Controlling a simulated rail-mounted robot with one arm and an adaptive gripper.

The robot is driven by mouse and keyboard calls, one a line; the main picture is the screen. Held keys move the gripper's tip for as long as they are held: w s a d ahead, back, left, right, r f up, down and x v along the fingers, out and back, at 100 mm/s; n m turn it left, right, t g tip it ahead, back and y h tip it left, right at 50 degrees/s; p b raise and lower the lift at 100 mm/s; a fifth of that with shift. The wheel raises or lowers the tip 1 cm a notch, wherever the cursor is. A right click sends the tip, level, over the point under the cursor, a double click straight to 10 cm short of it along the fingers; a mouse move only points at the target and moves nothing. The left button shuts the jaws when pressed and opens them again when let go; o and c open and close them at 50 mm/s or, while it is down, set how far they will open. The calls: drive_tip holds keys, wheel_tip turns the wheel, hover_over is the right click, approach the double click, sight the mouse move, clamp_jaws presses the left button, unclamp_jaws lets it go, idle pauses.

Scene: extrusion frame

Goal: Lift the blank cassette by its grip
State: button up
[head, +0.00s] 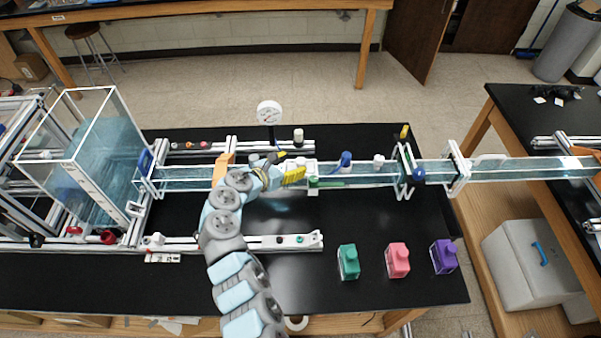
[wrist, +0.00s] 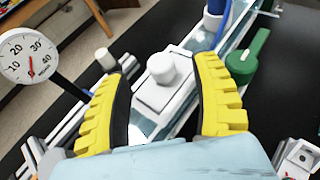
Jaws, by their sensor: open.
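A white block with a round white knob on top, which looks like the blank cassette and its grip (wrist: 162,68), sits on the clear water channel. My gripper (wrist: 163,72) is open, with one yellow finger on each side of the knob. A gap shows between the knob and each finger in the wrist view. In the head view my gripper (head: 288,165) is over the middle of the channel, and its fingers and wrist largely hide the block.
The clear channel (head: 475,171) runs left to right. A blue-topped fitting (head: 346,158) and a green handle (wrist: 248,60) stand close by. A dial gauge (head: 269,112) rises behind my gripper.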

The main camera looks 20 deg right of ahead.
sight(297, 163)
drive_tip(key=shift+f+x, duration=0.25)
drive_tip(key=shift+x, duration=1.2)
drive_tip(key=shift+w+d+f, duration=0.25)
drive_tip(key=shift+w+d, duration=0.05)
drive_tip(key=shift+d, duration=0.25)
clamp_jaws()
